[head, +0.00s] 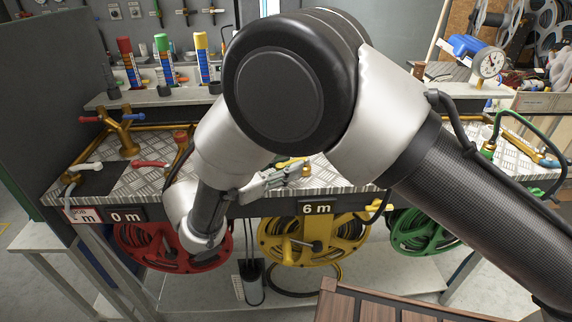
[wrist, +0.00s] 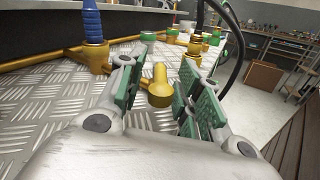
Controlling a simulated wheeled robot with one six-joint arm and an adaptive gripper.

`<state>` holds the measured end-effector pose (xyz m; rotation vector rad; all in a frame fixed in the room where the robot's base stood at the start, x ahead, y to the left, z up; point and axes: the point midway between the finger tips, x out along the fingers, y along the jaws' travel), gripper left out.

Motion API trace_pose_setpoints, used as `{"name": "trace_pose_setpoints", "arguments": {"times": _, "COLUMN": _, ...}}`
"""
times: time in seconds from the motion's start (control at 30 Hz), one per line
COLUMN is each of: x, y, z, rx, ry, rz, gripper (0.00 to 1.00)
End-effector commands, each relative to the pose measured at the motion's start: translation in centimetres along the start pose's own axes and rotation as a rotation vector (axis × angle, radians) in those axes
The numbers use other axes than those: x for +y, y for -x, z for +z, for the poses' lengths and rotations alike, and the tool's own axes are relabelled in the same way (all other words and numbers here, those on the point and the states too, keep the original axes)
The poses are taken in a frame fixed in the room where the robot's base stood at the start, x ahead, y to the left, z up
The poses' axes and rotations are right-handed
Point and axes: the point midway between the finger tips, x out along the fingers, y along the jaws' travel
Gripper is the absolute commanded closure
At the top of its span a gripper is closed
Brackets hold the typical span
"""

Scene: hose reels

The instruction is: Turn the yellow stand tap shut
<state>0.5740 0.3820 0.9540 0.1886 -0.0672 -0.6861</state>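The yellow tap handle (wrist: 160,88) shows in the wrist view as a rounded yellow lever, its blunt end towards me. My gripper (wrist: 157,66) is open, with one green-padded finger on each side of the lever. Gaps show between the lever and both pads, so I see no contact. In the head view my gripper (head: 282,177) is low over the bench top, above the yellow reel. A yellow piece (head: 291,162) shows just behind it; my arm hides much around it.
The checker-plate bench (head: 340,172) carries brass pipes and a red lever (head: 150,164) to the left. A blue-topped brass fitting (wrist: 93,25) stands left of my fingers in the wrist view. Red (head: 172,262), yellow (head: 270,246) and green (head: 405,240) reels hang below.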

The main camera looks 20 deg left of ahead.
Motion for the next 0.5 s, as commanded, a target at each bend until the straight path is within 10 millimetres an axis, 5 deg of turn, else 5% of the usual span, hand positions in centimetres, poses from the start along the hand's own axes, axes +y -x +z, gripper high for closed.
{"name": "trace_pose_setpoints", "arguments": {"times": 0.17, "x": 0.0, "y": 1.1, "z": 0.0, "rx": 0.0, "ry": -0.001, "rz": 0.002, "gripper": 0.65}}
{"name": "trace_pose_setpoints", "arguments": {"times": 0.5, "x": 0.0, "y": 8.3, "z": -0.1, "rx": 0.001, "ry": -0.002, "rz": 0.004, "gripper": 0.65}}
